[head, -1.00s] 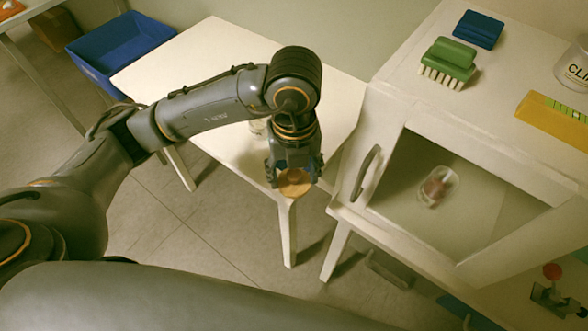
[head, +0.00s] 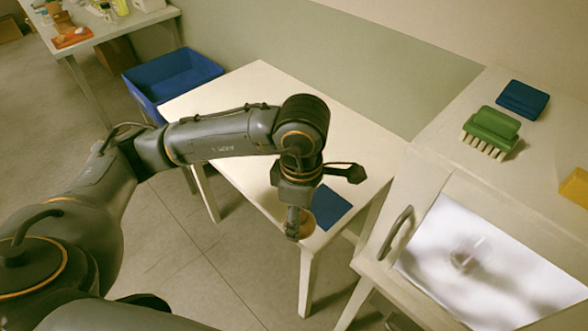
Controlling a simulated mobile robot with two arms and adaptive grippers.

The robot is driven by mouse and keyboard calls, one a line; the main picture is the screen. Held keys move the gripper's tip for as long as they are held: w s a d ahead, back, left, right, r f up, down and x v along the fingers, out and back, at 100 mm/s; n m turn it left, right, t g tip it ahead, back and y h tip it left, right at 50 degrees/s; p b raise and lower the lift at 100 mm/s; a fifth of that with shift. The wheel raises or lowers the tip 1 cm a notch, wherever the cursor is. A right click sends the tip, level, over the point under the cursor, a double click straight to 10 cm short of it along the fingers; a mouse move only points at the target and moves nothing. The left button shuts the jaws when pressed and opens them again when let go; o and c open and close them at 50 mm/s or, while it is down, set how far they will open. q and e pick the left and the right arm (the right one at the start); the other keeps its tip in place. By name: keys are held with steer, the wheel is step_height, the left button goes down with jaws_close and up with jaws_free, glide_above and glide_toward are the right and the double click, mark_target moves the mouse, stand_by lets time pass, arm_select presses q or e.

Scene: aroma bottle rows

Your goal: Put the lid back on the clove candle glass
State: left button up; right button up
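My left gripper (head: 320,198) is over the front part of the small white table (head: 250,95). Its fingers are spread wide, one out to the right and one down toward the front. A round tan lid (head: 307,226) shows partly behind the lower finger, near the table's front edge. I cannot tell whether it touches that finger or what it rests on. A clear glass (head: 470,254) stands in the bright opening of the white cabinet at right; its label is not readable. My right gripper is out of view.
A dark blue mat (head: 324,207) lies on the small table, beside the lid. A green brush (head: 491,131) and a blue block (head: 523,99) sit on the cabinet top. A yellow object (head: 575,187) is at the right edge. A blue bin (head: 172,80) stands behind left.

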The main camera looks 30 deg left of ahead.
arm_select(q)
steer(key=m, duration=0.2)
steer(key=a+m, duration=0.1)
steer(key=m, duration=0.2)
steer(key=shift+a, duration=0.1)
steer(key=m, duration=0.2)
steer(key=a+m, duration=0.1)
steer(key=m, duration=0.1)
steer(key=shift+s+r+m, duration=0.1)
steer(key=shift+s+m, duration=0.05)
steer(key=shift+m, duration=0.15)
steer(key=m, duration=0.2)
steer(key=a+m, duration=0.1)
steer(key=m, duration=0.1)
steer(key=shift+s+m, duration=0.1)
steer(key=shift+m, duration=0.2)
steer(key=m, duration=0.5)
steer(key=shift+s+a+r, duration=0.1)
steer(key=shift+a, duration=0.3)
